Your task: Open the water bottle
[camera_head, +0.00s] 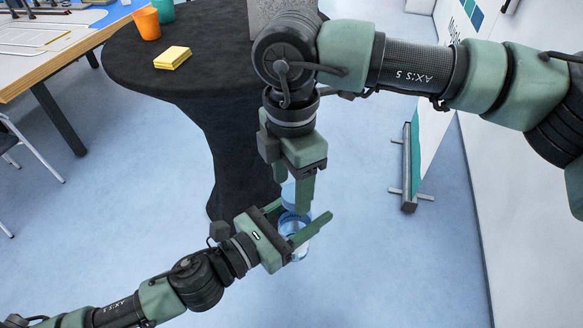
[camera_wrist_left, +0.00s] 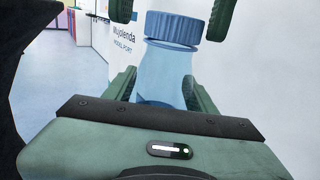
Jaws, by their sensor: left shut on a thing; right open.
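A translucent blue water bottle (camera_head: 293,226) stands about upright in the air in front of the round table. My left gripper (camera_head: 304,209) is shut on its body, as the left wrist view of the bottle (camera_wrist_left: 166,75) also shows. The ribbed blue cap (camera_wrist_left: 173,29) sits on the bottle's neck. My right gripper (camera_head: 291,194) points down from above and is open. In the left wrist view its two fingers stand on either side of the cap, with visible gaps. In the head view the cap is partly hidden by the right fingers.
A round table with a black cloth (camera_head: 130,62) stands behind, with a yellow block (camera_head: 172,57), an orange cup (camera_head: 147,24) and a teal cup (camera_head: 166,10) on it. A wooden-edged table (camera_head: 50,65) is at left. A banner stand (camera_head: 411,170) is at right. Blue floor lies open around.

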